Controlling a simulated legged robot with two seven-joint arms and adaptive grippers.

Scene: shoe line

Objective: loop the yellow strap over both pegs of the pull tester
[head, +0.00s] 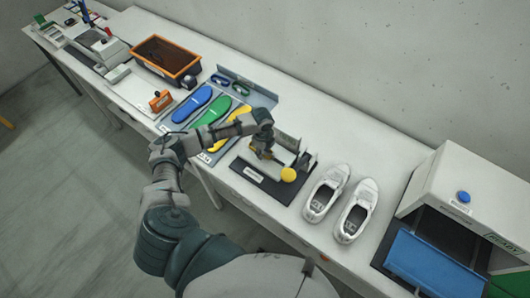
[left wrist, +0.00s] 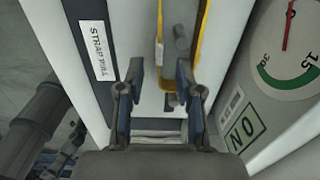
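The pull tester stands on a black base (head: 270,188) near the middle of the bench, with a yellow disc (head: 288,174) at its front. My left gripper (head: 265,148) is over it. In the left wrist view the fingers (left wrist: 157,78) are spread, with no object clearly gripped. The yellow strap (left wrist: 203,28) shows beyond the fingertips as two long strands. A grey cylindrical peg (left wrist: 181,38) lies between the strands; the second peg is not clear. The strap's near end is partly hidden by the right finger. A dial (left wrist: 290,50) is at the right. My right gripper is out of view.
White shoes (head: 340,205) stand right of the tester. Coloured insoles (head: 210,112) lie on a grey mat to its left. A black-and-orange tray (head: 165,58) is farther left. A white machine with a blue panel (head: 430,262) stands at the right.

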